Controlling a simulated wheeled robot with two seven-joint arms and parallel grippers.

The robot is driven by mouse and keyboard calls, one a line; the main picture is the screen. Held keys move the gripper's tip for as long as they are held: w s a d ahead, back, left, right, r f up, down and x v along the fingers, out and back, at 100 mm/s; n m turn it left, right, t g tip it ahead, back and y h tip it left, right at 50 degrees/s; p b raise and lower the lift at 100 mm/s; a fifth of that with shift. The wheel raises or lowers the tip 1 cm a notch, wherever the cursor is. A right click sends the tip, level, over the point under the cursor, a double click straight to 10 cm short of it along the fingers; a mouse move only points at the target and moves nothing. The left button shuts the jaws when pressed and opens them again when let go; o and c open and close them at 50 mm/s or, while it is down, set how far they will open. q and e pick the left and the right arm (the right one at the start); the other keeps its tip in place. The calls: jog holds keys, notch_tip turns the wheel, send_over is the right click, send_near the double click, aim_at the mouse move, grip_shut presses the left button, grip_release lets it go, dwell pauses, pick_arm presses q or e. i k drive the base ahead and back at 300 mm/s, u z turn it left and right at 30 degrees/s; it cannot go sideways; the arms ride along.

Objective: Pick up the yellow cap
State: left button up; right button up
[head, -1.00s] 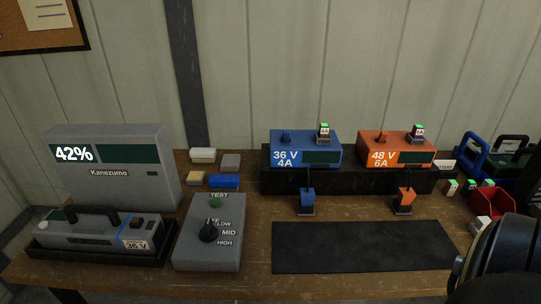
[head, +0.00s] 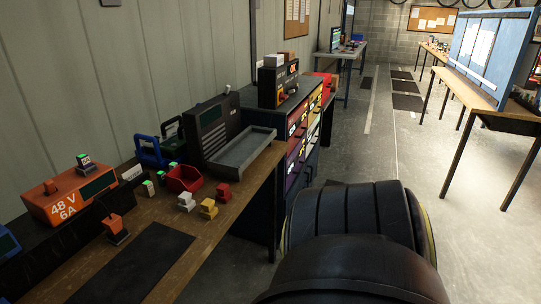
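A small yellow cap (head: 208,209) sits on the wooden workbench (head: 232,205), near its front edge in the head view. Neither gripper shows. Only a large black rounded part of my own arm fills the bottom right, beside the bench.
A red bin (head: 184,179) sits behind the caps. A grey tray (head: 243,148) lies in front of a dark device (head: 215,128). An orange 48 V charger (head: 68,196) and black mat (head: 135,262) are at left. Open floor (head: 400,170) lies right.

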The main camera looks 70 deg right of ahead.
aim_at(209, 212)
jog(key=z, duration=3.3)
jog(key=i, duration=2.1)
jog(key=u, duration=2.35)
